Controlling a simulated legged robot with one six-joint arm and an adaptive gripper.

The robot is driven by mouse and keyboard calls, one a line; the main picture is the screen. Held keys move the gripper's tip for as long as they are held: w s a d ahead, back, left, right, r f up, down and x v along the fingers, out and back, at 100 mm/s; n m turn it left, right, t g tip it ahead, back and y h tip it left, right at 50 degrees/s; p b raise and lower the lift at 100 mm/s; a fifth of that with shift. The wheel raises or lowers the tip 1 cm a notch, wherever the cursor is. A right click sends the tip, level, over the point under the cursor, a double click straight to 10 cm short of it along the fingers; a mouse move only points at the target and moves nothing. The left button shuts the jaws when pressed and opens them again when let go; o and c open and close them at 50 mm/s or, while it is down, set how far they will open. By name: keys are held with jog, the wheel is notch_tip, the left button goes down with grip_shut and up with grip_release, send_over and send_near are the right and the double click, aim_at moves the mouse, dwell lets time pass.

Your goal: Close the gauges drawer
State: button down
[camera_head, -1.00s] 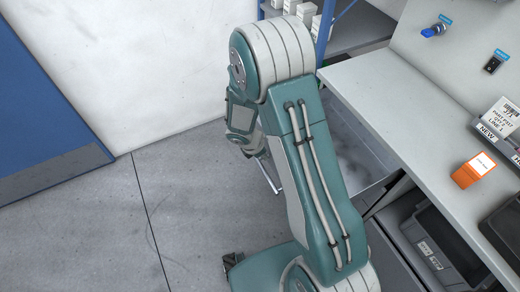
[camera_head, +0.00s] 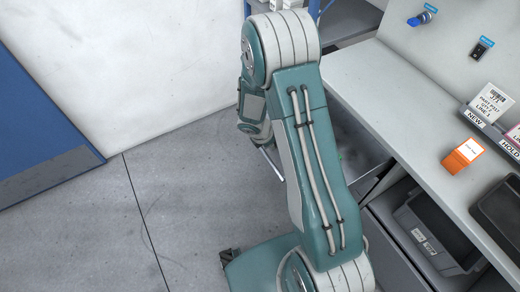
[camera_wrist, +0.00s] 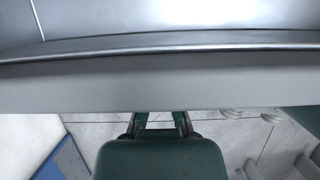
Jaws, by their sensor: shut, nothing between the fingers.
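An open grey metal drawer (camera_head: 362,158) juts out below the workbench in the head view, partly hidden behind my arm. I take it to be the gauges drawer; no label on it is readable. In the wrist view its pale front panel (camera_wrist: 160,88) and top rim span the picture, with the bare metal interior (camera_wrist: 200,15) above. My gripper (camera_wrist: 160,118) is at the outer side of this front, near its middle. The fingers are shut and empty, and their tips are hidden at the panel's edge. Whether they touch it cannot be told.
The workbench top (camera_head: 385,95) carries an orange box (camera_head: 463,155) and label cards (camera_head: 490,104). A dark bin (camera_head: 430,235) sits beneath it. A blue shelf frame stands behind. The floor at left (camera_head: 90,235) is clear up to the blue door (camera_head: 40,120).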

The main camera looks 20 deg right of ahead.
jog(key=w+d, duration=0.1)
jog(key=d, duration=0.4)
jog(key=w+d, duration=0.1)
jog(key=d, duration=0.5)
jog(key=w+d, duration=0.1)
jog(key=d, duration=0.5)
jog(key=shift+w+d, duration=0.25)
